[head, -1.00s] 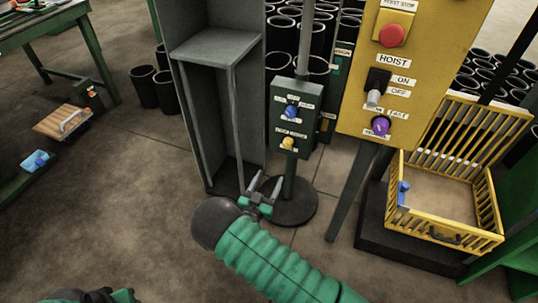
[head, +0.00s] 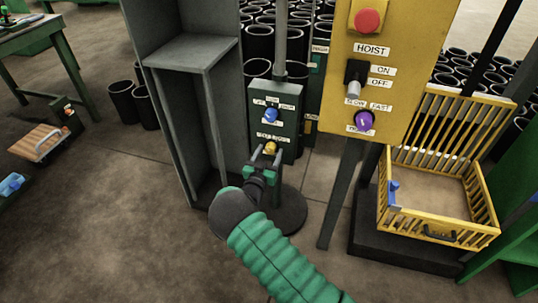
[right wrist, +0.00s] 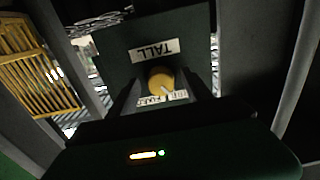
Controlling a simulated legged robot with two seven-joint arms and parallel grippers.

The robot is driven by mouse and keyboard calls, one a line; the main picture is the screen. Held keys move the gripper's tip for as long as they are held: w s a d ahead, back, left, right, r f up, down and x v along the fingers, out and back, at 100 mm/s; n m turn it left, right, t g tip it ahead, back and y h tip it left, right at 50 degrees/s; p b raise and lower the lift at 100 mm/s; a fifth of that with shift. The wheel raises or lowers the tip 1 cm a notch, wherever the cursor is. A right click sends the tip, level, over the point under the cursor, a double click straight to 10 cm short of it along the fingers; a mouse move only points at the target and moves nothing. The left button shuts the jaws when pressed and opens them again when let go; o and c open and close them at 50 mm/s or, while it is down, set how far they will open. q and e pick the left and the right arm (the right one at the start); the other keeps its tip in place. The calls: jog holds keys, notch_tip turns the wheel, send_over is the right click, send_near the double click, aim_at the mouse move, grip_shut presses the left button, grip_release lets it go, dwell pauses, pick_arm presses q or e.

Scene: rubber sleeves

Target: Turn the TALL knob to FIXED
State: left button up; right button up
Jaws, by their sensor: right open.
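The yellow knob (head: 271,147) sits low on a dark green panel box (head: 288,96) on a stand. In the right wrist view the yellow knob (right wrist: 160,80) has an upside-down TALL label (right wrist: 156,50) above it. A second label (right wrist: 160,98), partly hidden, lies below the knob, where a pale pointer mark shows. My right gripper (head: 265,152) is open at the knob, a finger to each side of it in the wrist view. I cannot tell whether the fingers touch it. My left gripper is out of view.
A blue knob (head: 271,115) is above the yellow one on the same box. A yellow hoist panel (head: 392,50) with a red button, a lever and a purple knob stands to the right. A grey open cabinet (head: 183,52) is close on the left. A yellow crate (head: 470,217) stands at right.

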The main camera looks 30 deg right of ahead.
jog(key=shift+a, duration=0.1)
grip_shut()
jog(key=shift+m, duration=0.3)
jog(key=m, duration=0.5)
jog(key=shift+m+b, duration=0.3)
jog(key=shift+m, duration=0.1)
jog(key=m+b, duration=0.1)
jog(key=m, duration=0.4)
jog(key=shift+m, duration=0.3)
grip_release()
